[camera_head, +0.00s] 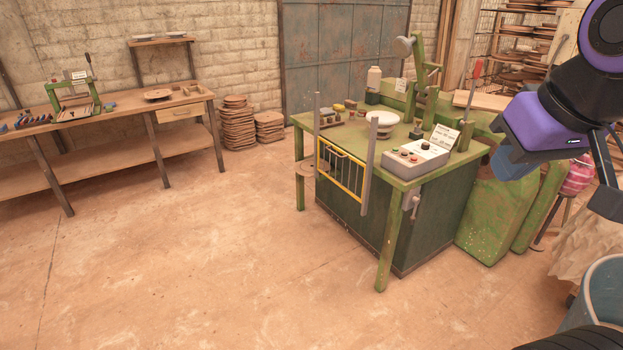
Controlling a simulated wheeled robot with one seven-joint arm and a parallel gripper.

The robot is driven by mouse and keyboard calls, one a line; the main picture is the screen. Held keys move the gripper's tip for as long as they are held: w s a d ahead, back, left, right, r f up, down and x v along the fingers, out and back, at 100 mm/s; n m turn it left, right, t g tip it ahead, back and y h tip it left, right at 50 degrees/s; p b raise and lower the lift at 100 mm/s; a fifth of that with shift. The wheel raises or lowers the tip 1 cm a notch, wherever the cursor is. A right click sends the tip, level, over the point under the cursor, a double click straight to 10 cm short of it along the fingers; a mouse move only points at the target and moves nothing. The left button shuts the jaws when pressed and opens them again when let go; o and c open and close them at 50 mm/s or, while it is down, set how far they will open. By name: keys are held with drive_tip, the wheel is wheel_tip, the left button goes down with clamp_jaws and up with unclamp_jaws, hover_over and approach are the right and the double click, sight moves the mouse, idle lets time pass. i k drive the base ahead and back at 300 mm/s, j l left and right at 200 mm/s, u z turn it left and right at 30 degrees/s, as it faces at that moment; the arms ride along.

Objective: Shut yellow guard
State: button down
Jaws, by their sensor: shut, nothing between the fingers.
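The yellow guard (341,171) is a barred frame on the front of the green press bench (437,183). It sits low between two upright grey posts, a left post (317,122) and a right post (370,160). Its top bar is about level with the bench top or just below it. The space between the posts above it is open, and the work area behind shows through. A small dark handle seems to be on its top bar. Parts of my purple arm show at the upper right, well apart from the guard. My gripper cannot be made out.
A grey control box (416,158) with coloured buttons and a pale round plate (383,118) are on the bench. A wooden workbench (110,121) stands along the left wall. A blue bin (602,290) is at lower right. The floor before the press is clear.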

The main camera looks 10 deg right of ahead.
sight(347, 154)
drive_tip(key=i+j+z, duration=0.1)
drive_tip(key=i+z, duration=0.15)
drive_tip(key=i, duration=0.5)
drive_tip(key=i+j, duration=0.45)
drive_tip(key=i+j+z, duration=0.15)
drive_tip(key=i+j, duration=0.25)
drive_tip(key=j, duration=0.15)
drive_tip(key=i+j, duration=0.45)
drive_tip(key=i+j+z, duration=0.1)
drive_tip(key=i+j, duration=0.3)
drive_tip(key=j, duration=0.2)
